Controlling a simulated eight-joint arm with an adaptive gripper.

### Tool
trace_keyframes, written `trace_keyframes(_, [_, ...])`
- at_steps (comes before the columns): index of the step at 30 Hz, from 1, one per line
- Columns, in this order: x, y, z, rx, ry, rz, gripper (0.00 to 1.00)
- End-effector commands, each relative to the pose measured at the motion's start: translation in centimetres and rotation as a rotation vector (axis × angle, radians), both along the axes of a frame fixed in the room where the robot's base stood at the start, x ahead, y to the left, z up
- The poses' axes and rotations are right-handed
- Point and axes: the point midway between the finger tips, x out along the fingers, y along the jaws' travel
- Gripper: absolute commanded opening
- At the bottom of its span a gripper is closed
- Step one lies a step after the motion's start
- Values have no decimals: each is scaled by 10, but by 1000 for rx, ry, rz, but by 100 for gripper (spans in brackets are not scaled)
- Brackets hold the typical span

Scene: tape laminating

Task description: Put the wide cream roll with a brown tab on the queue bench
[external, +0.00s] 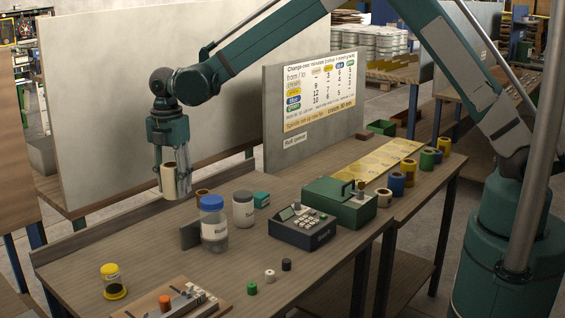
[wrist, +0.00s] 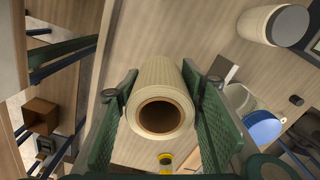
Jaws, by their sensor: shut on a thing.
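My gripper (external: 169,185) is shut on a wide cream roll (external: 170,178), held above the left part of the long wooden bench (external: 130,240). In the wrist view the cream roll (wrist: 162,82) sits between the two green finger pads, its brown core facing the camera. I cannot make out a brown tab on it. A row of cream, blue, yellow and green rolls (external: 397,184) stands along the right part of the benches, beside a yellow mat (external: 372,165). I cannot tell which surface is the queue bench.
A blue-lidded jar (external: 214,224), a grey-lidded jar (external: 243,210), a dark keypad device (external: 303,228) and a green machine (external: 338,205) stand mid-bench. A yellow-capped item (external: 112,280) is at the front left. An upright board (external: 315,105) stands at the back.

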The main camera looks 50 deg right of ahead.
Motion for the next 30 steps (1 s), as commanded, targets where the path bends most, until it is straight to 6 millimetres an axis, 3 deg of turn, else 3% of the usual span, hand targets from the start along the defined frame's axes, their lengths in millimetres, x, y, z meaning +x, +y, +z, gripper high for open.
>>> trace_keyframes(8, [16,-70,-2,0,0,-100,24])
trace_keyframes(15, [27,-146,-5,0,0,-213,24])
trace_keyframes(30, [27,-303,-10,0,0,-450,24])
